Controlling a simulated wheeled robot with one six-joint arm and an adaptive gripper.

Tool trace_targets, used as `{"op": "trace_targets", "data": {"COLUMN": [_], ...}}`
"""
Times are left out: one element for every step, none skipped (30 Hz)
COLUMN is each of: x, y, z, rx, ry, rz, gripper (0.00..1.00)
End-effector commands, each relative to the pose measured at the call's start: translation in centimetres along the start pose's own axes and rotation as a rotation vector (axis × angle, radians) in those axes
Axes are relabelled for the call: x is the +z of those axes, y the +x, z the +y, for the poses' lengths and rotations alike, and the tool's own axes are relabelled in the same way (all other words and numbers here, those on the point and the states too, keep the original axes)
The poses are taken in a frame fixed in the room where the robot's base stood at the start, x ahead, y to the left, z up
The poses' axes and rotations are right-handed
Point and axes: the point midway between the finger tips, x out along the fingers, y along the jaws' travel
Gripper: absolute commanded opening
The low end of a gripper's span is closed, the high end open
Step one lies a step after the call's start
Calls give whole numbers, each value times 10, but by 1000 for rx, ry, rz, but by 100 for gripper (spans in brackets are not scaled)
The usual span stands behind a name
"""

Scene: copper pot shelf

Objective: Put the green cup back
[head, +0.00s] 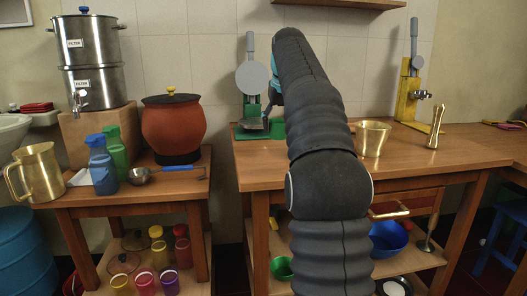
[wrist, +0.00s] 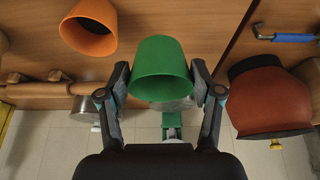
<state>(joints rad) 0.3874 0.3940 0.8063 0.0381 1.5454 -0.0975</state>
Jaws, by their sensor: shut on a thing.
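The green cup (wrist: 162,65) is between the two fingers of my gripper (wrist: 161,84) in the wrist view. The fingers press on it from both sides, and its rim faces toward the camera.
A clay pot (head: 173,128) stands on the left table; it also shows in the wrist view (wrist: 268,98). An orange cup (wrist: 88,27) is at the wrist view's upper left. A green press (head: 249,100) and a brass cup (head: 372,139) stand on the right table.

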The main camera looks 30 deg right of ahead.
Motion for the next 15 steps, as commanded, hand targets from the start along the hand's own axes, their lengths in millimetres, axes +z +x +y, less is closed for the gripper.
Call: {"op": "trace_targets", "data": {"x": [1,1,1,1,1,1,1,1,1,1,2,3,5,7,10], "y": [9,12,16,18,20,23,24,25,26,27,29,32,36,41,47], "z": [-11,-16,-22,-26,-30,-34,-37,-38,-40,-41,-42,-43,-43,-43,-43], "rx": [-1,-1,-1,-1,-2,-2,-1,-1,-1,-1,-1,-1,-1,-1,-1], "ry": [-3,-4,-4,-3,-3,-4,-3,-3,-2,-2,-2,-3,-3,-3,-3], "rz": [0,0,0,0,-1,0,0,0,1,1,1,0,-1,-2,-1], "gripper": [31,31,31,31,31,31,31,31,31,31,31,31,31,31,31]}}
